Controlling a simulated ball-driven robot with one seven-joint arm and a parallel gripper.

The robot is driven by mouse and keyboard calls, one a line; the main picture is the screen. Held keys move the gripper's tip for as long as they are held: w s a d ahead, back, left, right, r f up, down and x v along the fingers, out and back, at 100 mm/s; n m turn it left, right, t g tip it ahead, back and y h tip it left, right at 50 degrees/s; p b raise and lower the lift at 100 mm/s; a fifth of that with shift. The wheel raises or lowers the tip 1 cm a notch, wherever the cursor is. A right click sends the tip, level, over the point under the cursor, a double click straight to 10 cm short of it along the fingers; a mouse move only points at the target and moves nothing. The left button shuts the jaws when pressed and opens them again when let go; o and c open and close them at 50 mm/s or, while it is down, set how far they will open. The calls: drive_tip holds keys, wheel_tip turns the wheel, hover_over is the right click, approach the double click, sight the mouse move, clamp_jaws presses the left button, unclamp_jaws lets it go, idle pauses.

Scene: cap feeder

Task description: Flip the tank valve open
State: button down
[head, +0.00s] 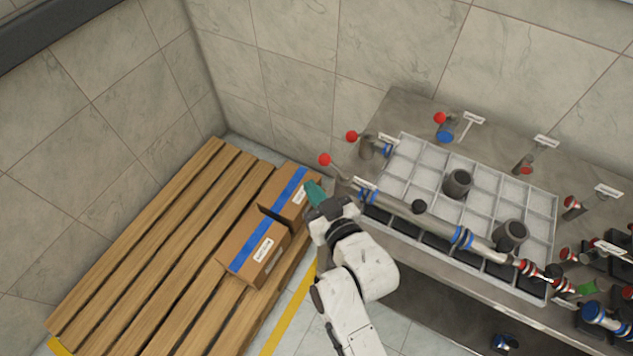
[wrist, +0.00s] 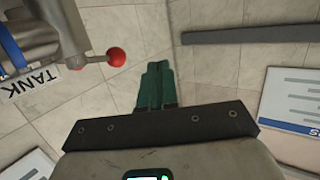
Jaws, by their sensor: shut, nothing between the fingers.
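The tank valve's lever ends in a red ball (head: 325,159) at the left end of the pipe in the head view. In the wrist view the red ball (wrist: 116,57) is on a thin rod pointing right from the grey valve body (wrist: 60,30). A "TANK" label (wrist: 36,80) sits below it. My gripper (head: 313,187) has green fingers and is just below and left of the red ball in the head view. In the wrist view my gripper (wrist: 157,66) is shut and empty, with a small gap right of the ball. Depth between them is hard to tell.
A grey bench (head: 420,108) holds a gridded tray (head: 546,200) with dark cylinders. A long pipe (head: 425,220) runs along its front. Other red-ball levers (head: 439,118) stand behind. Cardboard boxes (head: 258,248) lie on a wooden pallet (head: 165,240) left of my arm.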

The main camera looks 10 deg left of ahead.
drive_tip(key=s+r, duration=0.1)
drive_tip(key=s, duration=0.6)
drive_tip(key=shift+s+a+r+b, duration=0.15)
drive_tip(key=shift+a+r+b, duration=0.1)
drive_tip(key=shift+a+b, duration=0.05)
